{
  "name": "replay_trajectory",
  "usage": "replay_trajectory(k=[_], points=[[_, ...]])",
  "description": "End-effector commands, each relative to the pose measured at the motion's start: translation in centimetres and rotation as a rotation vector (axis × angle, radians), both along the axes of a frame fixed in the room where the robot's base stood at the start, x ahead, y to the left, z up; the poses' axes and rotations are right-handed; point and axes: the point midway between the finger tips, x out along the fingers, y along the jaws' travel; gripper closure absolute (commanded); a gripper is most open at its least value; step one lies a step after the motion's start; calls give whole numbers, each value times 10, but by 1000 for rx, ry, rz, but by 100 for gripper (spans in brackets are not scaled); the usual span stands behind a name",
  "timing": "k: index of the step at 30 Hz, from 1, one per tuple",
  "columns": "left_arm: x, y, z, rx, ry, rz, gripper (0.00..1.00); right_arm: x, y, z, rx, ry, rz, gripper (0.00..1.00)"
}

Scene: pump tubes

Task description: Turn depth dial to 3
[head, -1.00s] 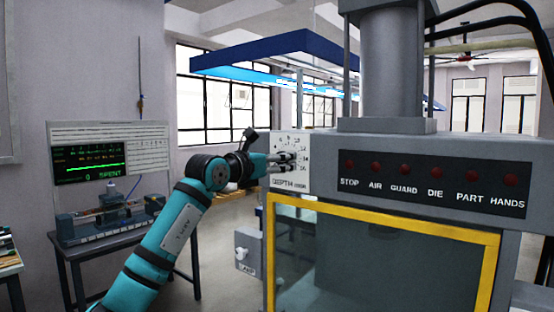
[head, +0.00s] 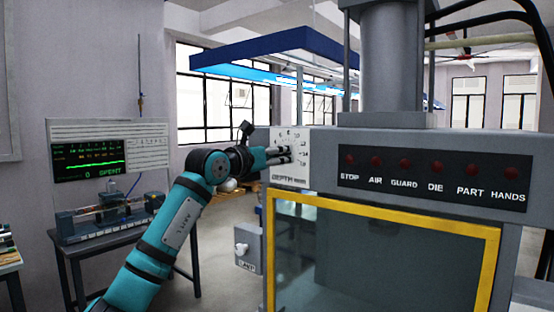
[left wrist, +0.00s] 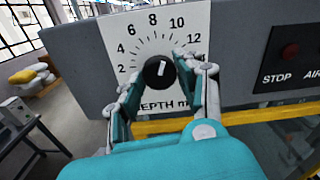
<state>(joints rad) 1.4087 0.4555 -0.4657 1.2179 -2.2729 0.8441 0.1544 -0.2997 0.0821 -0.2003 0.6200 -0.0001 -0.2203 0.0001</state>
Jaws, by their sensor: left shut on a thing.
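The depth dial is a black round knob (left wrist: 159,71) with a white pointer mark, set on a white scale plate (left wrist: 118,38) numbered from 2 up past 12. The plate shows in the head view (head: 287,181) on the upper left of the grey press. In the left wrist view the mark points roughly upward, about between 8 and 10; the exact value is hard to read. My left gripper (head: 284,155) is at the plate, its fingers on either side of the knob and shut on it, as the left wrist view (left wrist: 160,80) shows. My right gripper is out of view.
A dark panel with red lamps (head: 430,182) is right of the dial. Below is a yellow-framed clear guard (head: 380,222), with a small grey box (head: 246,247) beside it. A monitor (head: 90,158) and a bench rig (head: 110,215) stand at left.

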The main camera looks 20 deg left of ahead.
Motion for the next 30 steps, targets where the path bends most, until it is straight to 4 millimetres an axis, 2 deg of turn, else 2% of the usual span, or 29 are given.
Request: replay_trajectory(k=[9, 30], points=[[0, -1, -2, -269, 97, -1, 96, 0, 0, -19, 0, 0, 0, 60], [-1, -1, 0, -895, 324, 0, 96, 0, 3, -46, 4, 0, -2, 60]])
